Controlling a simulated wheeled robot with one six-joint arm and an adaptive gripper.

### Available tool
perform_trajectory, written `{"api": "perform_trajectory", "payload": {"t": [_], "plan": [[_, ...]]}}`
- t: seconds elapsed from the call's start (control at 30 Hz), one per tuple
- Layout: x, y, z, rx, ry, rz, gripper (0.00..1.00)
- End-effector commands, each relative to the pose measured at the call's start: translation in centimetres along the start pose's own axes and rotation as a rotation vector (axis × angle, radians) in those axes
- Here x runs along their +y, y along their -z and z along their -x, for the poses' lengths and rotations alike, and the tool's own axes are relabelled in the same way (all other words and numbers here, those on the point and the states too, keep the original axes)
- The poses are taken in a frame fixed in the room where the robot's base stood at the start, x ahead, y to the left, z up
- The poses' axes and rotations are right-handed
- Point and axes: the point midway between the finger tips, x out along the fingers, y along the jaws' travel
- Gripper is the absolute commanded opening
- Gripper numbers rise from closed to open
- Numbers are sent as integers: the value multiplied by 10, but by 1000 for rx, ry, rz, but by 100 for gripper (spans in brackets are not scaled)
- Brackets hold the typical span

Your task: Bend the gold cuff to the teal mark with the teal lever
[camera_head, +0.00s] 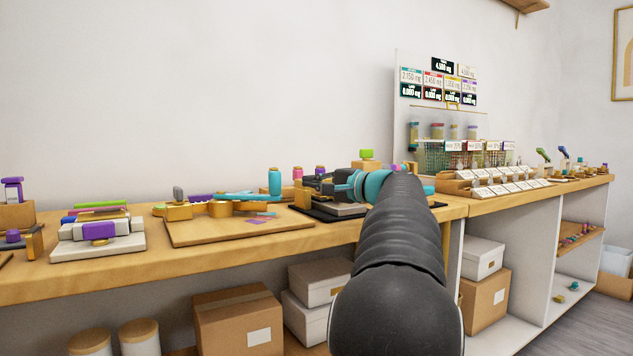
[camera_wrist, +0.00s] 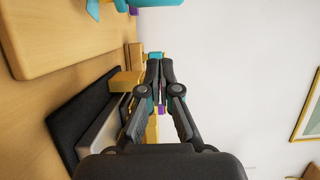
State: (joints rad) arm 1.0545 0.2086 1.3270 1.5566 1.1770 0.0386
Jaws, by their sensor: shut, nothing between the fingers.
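The teal lever (camera_head: 250,195) lies across the back of a wooden board (camera_head: 225,235) in the head view, with an upright teal knob (camera_head: 275,180) at its right end. Gold parts (camera_head: 220,208) sit at the board's back left; I cannot tell which of them is the gold cuff. In the wrist view, part of the board (camera_wrist: 75,45) and a teal piece (camera_wrist: 93,9) show at the upper left. My gripper (camera_wrist: 160,68) is shut and empty, to the right of the board in the head view.
A black mat (camera_wrist: 62,112) with a grey device lies beside the board, near my gripper. A purple-topped white press (camera_head: 98,240) stands at the left. White label trays (camera_head: 500,185) fill the counter at the right.

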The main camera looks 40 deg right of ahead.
Motion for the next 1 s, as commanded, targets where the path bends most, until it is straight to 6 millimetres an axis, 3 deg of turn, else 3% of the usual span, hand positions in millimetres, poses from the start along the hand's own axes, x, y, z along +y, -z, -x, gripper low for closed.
{"api": "perform_trajectory", "payload": {"t": [0.33,0.7,1.0], "plan": [[0,-2,-60,-5,-1,1,0],[0,-36,-46,-2,0,1,0],[0,-40,-45,-2,0,0,0]]}}
